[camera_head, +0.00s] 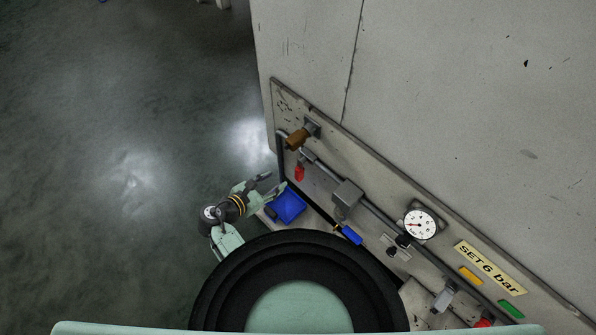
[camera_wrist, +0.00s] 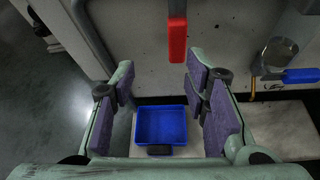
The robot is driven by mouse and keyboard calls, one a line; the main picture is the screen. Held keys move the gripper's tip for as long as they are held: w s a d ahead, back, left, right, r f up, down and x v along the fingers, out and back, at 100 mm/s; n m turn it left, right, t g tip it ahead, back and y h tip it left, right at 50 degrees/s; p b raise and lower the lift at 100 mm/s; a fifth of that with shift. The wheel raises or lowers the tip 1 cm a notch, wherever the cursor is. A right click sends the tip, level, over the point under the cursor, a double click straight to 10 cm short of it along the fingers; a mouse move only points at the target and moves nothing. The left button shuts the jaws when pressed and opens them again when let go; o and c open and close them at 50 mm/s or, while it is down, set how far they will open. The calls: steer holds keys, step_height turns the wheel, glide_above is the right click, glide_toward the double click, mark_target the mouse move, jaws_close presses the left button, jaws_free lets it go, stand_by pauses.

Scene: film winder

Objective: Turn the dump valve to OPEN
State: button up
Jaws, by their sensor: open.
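A red-handled lever (camera_head: 299,173) hangs down from the pipework on the wall panel. In the wrist view the red handle (camera_wrist: 177,40) points straight down, ahead of and above the gap between my fingers. A blue-handled lever (camera_head: 352,235) sits further right along the pipe; it lies level in the wrist view (camera_wrist: 300,76). I cannot read a label saying which is the dump valve. My gripper (camera_head: 268,187) is open and empty, to the left of the red handle and apart from it. Both fingers show in the wrist view (camera_wrist: 161,88).
A blue tray (camera_head: 288,207) stands low below the red handle. The panel carries a brown fitting (camera_head: 297,139), a gauge (camera_head: 419,224), a "SET 6 bar" plate (camera_head: 488,267), and yellow (camera_head: 471,275) and green (camera_head: 511,309) parts. The floor at left is clear.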

mark_target(297, 176)
steer(key=shift+h, duration=0.4)
steer(key=x, duration=0.3)
steer(key=s+d+x, duration=0.1)
steer(key=x, duration=0.7)
steer(key=shift+s+d+f, duration=0.2)
steer(key=shift+d+f, duration=0.1)
steer(key=shift+f, duration=0.1)
steer(key=shift+c, duration=0.2)
jaws_close()
